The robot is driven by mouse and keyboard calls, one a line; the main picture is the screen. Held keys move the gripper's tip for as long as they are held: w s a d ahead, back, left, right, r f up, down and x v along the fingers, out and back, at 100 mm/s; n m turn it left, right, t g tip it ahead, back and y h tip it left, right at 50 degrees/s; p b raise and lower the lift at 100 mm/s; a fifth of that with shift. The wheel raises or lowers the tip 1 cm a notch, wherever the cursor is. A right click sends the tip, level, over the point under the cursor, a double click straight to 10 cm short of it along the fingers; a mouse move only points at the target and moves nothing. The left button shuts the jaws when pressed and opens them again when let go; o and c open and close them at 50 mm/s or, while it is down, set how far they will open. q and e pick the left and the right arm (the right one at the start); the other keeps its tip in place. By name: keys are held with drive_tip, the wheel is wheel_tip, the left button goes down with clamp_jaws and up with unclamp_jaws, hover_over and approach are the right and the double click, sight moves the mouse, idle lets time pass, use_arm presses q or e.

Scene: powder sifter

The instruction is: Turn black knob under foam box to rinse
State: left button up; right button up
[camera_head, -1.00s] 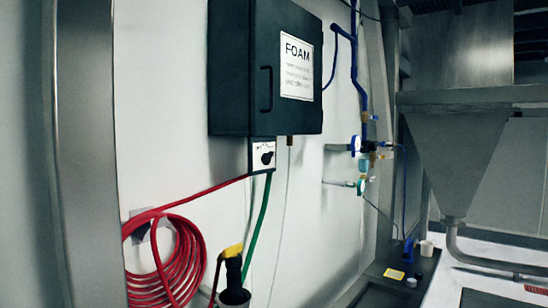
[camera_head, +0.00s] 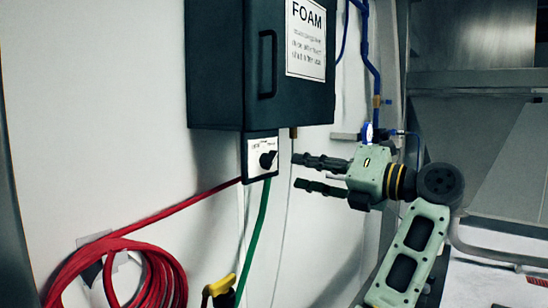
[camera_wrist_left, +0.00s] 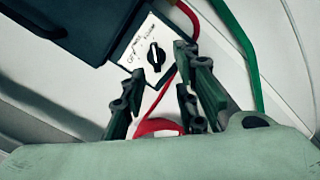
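The black knob (camera_head: 267,160) sits on a small white panel under the dark foam box (camera_head: 222,70). In the left wrist view the knob (camera_wrist_left: 155,57) shows on its white plate, near the upper middle, with a light mark on its face. The plate's lettering is too blurred to read. My left gripper (camera_head: 297,170) is just right of the knob in the head view, its two fingers apart and empty. It does not appear to touch the knob. My right gripper is not in view.
A red hose (camera_head: 150,270) hangs coiled at lower left and runs up to the knob panel. A green hose (camera_head: 255,235) hangs below the panel. Blue pipes (camera_head: 365,50) and a valve stand behind my gripper. A yellow-and-black nozzle (camera_head: 220,287) is at the bottom.

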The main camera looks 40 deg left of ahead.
sight(274, 161)
use_arm(q)
drive_tip(key=a, duration=0.1)
drive_tip(key=a+p, duration=0.1)
drive_tip(key=s+a+r, duration=0.1)
drive_tip(key=shift+s+a, duration=0.1)
drive_tip(key=a+p, duration=0.1)
drive_tip(key=a, duration=0.2)
drive_tip(key=shift+s+f, duration=0.1)
drive_tip(key=shift+f, duration=0.05)
drive_tip(key=shift+a, duration=0.45)
drive_tip(key=shift+f, duration=0.1)
clamp_jaws()
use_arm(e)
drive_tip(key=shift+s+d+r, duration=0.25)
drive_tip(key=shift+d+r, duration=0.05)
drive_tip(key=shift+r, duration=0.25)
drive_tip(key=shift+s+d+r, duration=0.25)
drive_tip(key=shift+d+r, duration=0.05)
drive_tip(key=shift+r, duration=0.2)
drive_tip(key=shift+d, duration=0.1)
